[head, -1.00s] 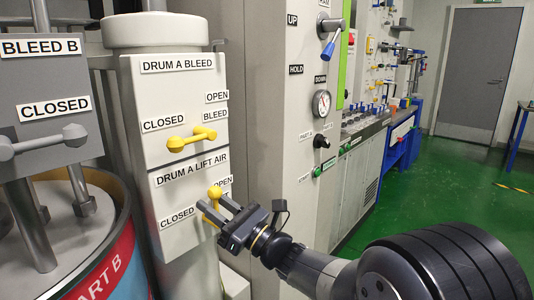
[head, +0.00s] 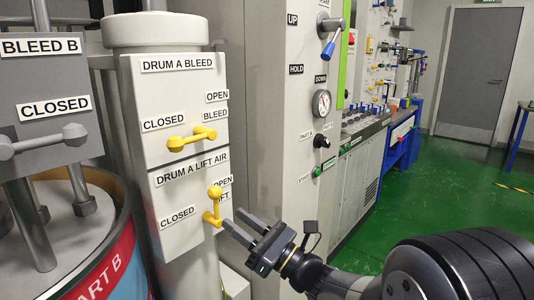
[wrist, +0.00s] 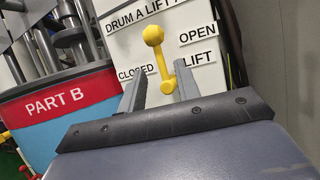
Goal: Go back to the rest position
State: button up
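My gripper (head: 238,226) is in the head view, just right of and below the yellow Drum A lift air handle (head: 214,204), apart from it. The fingers are spread and nothing is between them. In the wrist view my gripper (wrist: 156,92) shows both fingers apart, with the yellow handle (wrist: 158,58) beyond them. The handle's knob points up, beside the OPEN label. The yellow Drum A bleed handle (head: 192,139) above lies nearly level, between the CLOSED and OPEN BLEED labels.
A grey Bleed B handle (head: 42,141) and the Part B drum (head: 108,262) stand at the left. A tall grey cabinet (head: 262,120) with a gauge (head: 321,102) and a blue-handled lever (head: 328,50) stands behind my gripper. Green floor (head: 430,185) is clear at the right.

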aim_at(216, 219)
jog(key=x, duration=0.7)
jog(key=shift+s+a+f+n+g, duration=0.15)
jog(key=shift+s+n+g, duration=0.1)
jog(key=shift+n+g, duration=0.6)
jog(key=shift+s+a+r+n+g, duration=0.15)
jog(key=shift+n+g, duration=0.3)
jog(key=shift+n, duration=0.7)
jog(key=shift+f, duration=0.1)
